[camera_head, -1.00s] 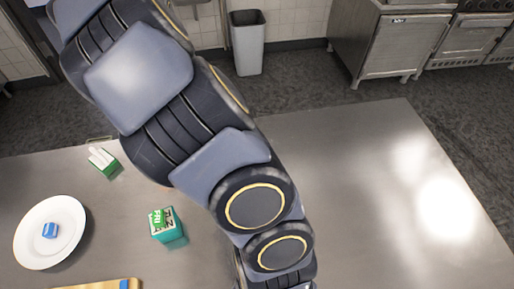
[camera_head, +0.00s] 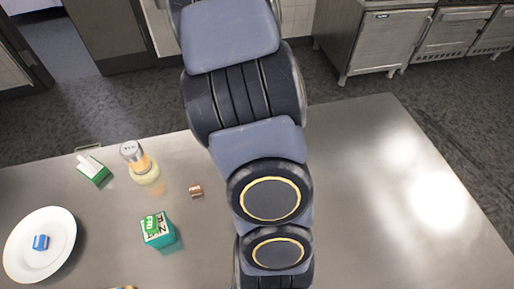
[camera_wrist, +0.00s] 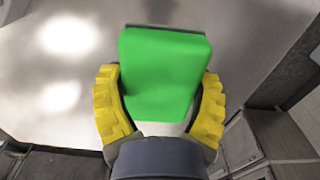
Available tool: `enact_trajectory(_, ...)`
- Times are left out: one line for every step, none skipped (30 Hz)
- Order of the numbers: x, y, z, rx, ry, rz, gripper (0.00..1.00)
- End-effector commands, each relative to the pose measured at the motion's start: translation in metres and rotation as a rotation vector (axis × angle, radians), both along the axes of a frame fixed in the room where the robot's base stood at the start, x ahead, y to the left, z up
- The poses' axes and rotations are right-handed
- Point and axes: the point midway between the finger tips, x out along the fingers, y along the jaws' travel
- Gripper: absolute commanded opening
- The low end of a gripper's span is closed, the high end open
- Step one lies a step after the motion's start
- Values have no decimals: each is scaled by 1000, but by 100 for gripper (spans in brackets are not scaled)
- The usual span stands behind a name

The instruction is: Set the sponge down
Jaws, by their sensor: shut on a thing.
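The sponge (camera_wrist: 165,70) is a bright green block in the wrist view. My gripper (camera_wrist: 158,82) has its two yellow ridged fingers closed on the sponge's sides. Behind the sponge is a shiny grey metal surface; I cannot tell whether the sponge touches it or is above it. In the head view my arm runs down the middle, and the gripper and sponge are out of the picture.
The metal table (camera_head: 365,190) is bare on the right. On the left are a white plate (camera_head: 62,224) with a blue item (camera_head: 41,242), a green-and-white item (camera_head: 92,170), a shaker (camera_head: 134,154), a small brown item (camera_head: 196,190) and a teal box (camera_head: 159,235).

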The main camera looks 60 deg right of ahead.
Motion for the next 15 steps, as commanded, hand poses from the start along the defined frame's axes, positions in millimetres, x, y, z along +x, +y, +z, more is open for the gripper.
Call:
enact_trajectory(4, -6, -3, -1, -1, 0, 36)
enact_trajectory(6, -10, -5, -1, -1, 0, 36)
enact_trajectory(10, -15, -9, 1, 0, 1, 36)
enact_trajectory(13, -21, -12, 3, 2, 1, 36)
enact_trajectory(17, -27, -15, 1, 2, 2, 36)
enact_trajectory(22, -35, -19, -2, 1, 3, 36)
enact_trajectory(25, -40, -22, -1, 1, 2, 36)
enact_trajectory(28, -45, -25, -1, 1, 1, 36)
enact_trajectory(33, -53, -28, -1, 0, 2, 36)
enact_trajectory(36, -57, -31, 0, 0, 3, 36)
enact_trajectory(39, -62, -33, 1, 1, 1, 36)
enact_trajectory(44, -69, -37, 0, 0, 1, 36)
enact_trajectory(47, -74, -40, 0, 0, 2, 36)
enact_trajectory(49, -77, -44, 1, 1, 3, 36)
enact_trajectory(52, -82, -52, 1, 1, 2, 36)
